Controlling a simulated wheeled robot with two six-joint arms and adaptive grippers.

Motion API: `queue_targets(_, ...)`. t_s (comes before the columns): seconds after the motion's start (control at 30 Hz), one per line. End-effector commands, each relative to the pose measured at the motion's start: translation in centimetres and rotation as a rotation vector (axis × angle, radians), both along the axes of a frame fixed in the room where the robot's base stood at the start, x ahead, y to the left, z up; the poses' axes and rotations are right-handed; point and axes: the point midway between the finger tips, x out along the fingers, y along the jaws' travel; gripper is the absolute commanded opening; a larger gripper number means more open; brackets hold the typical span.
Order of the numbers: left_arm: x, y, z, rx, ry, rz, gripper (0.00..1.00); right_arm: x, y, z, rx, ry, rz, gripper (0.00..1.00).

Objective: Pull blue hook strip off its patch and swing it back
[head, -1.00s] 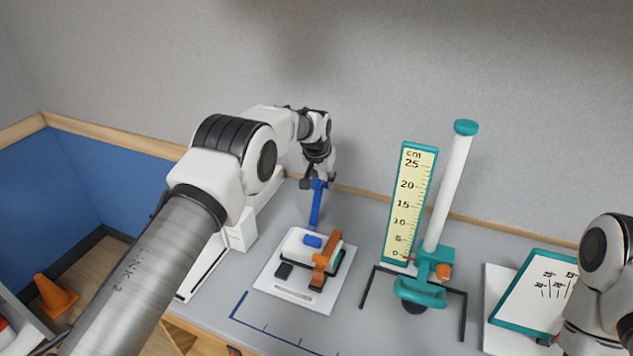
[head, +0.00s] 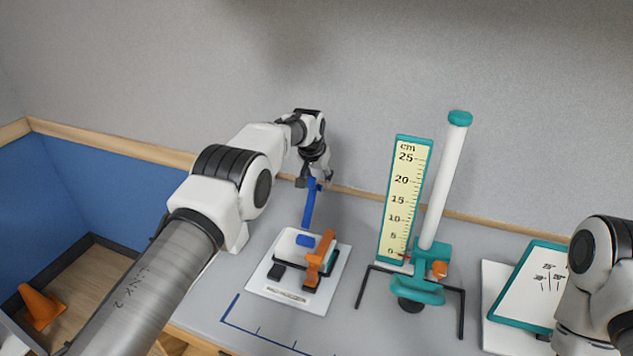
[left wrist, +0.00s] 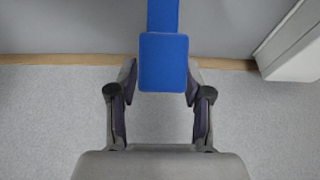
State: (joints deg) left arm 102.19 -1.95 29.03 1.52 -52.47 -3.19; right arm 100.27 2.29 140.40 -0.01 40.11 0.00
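The blue hook strip (head: 309,205) stands up steeply behind the white block (head: 290,250) on a pale base plate (head: 308,301). Its lower end is at the block's rear; it is clear of the blue patch (head: 305,240) on the block's top. My left gripper (head: 314,182) is at the strip's upper end. In the left wrist view, the blue end tab (left wrist: 163,62) sits between the left gripper's fingers (left wrist: 162,75), which close in at both its edges. My right gripper is not in view; only part of that arm shows at the right edge.
A centimetre scale board (head: 405,200) and a white tube (head: 443,185) on a teal stand are to the right. A teal-edged board (head: 528,285) lies farther right. The wall rises close behind the strip.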

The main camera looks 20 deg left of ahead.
Motion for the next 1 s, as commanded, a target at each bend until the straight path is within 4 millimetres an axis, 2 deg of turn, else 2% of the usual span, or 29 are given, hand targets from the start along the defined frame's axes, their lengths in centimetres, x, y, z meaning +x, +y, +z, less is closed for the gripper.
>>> queue_targets(0.23, -0.3, 0.0, -0.6, 0.000, 0.013, 0.000, 0.60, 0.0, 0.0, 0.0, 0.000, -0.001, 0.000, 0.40)
queue_targets(0.37, -0.5, 0.0, -0.1, 0.000, 0.015, 0.000, 0.60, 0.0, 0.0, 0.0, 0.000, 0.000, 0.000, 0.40)
queue_targets(0.47, -0.9, 0.0, 1.5, 0.001, 0.014, -0.001, 0.60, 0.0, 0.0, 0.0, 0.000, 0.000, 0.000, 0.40)
queue_targets(0.8, -3.3, 0.1, 9.0, 0.001, 0.014, -0.002, 0.60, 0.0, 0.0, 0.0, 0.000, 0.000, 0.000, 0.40)
queue_targets(1.0, -3.8, 0.2, 10.3, 0.000, 0.018, -0.002, 0.60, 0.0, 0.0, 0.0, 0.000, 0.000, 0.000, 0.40)
